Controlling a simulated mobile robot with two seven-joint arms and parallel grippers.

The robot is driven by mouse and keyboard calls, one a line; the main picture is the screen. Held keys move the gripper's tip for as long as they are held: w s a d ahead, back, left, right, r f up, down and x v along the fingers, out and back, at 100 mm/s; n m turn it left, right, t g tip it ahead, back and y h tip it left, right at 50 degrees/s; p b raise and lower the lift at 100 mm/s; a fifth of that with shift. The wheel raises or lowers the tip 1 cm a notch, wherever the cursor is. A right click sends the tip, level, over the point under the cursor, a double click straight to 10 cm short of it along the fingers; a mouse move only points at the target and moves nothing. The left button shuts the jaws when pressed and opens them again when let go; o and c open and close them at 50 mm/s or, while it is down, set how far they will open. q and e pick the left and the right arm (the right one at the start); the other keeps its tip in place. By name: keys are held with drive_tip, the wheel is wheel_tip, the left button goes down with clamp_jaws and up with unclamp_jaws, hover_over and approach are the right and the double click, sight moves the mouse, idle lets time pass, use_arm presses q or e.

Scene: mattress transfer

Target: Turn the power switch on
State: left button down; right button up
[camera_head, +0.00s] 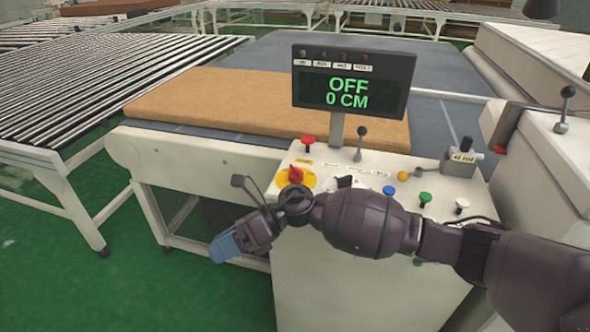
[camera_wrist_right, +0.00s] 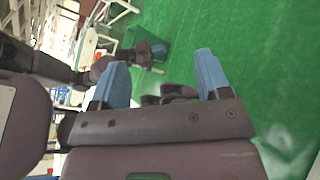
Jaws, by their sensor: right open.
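The likely power switch is a red rotary knob (camera_head: 295,175) on a yellow round plate on the white control console (camera_head: 350,280). The display (camera_head: 352,85) above the console reads OFF and 0 CM in green. My right arm reaches across the console front from the right and hides part of it. My right gripper (camera_head: 225,247) is left of and below the knob, apart from it. In the right wrist view its two blue fingers (camera_wrist_right: 163,78) are spread and empty. What looks like my left gripper (camera_wrist_right: 157,50) shows small there; its jaws are unclear.
The console top also holds a red button (camera_head: 308,140), blue (camera_head: 389,191) and green (camera_head: 425,198) buttons and a black lever (camera_head: 360,142). A tan mattress (camera_head: 200,105) lies behind. A roller conveyor (camera_head: 90,85) stands at left. Green floor (camera_head: 150,290) is clear at front left.

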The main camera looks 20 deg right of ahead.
drive_tip(key=w+d+r+n+h, duration=0.1)
drive_tip(key=w+d+n+h, duration=0.4)
drive_tip(key=h, duration=0.1)
drive_tip(key=n+t+h, duration=0.2)
drive_tip(key=n+h, duration=0.2)
drive_tip(key=h, duration=0.5)
approach(295, 167)
drive_tip(key=shift+s+a, duration=0.1)
drive_tip(key=shift+s, duration=0.15)
wheel_tip(295, 167, down, 11)
drive_tip(key=shift+r+b, duration=0.2)
drive_tip(key=shift+b, duration=0.5)
drive_tip(key=c, duration=0.9)
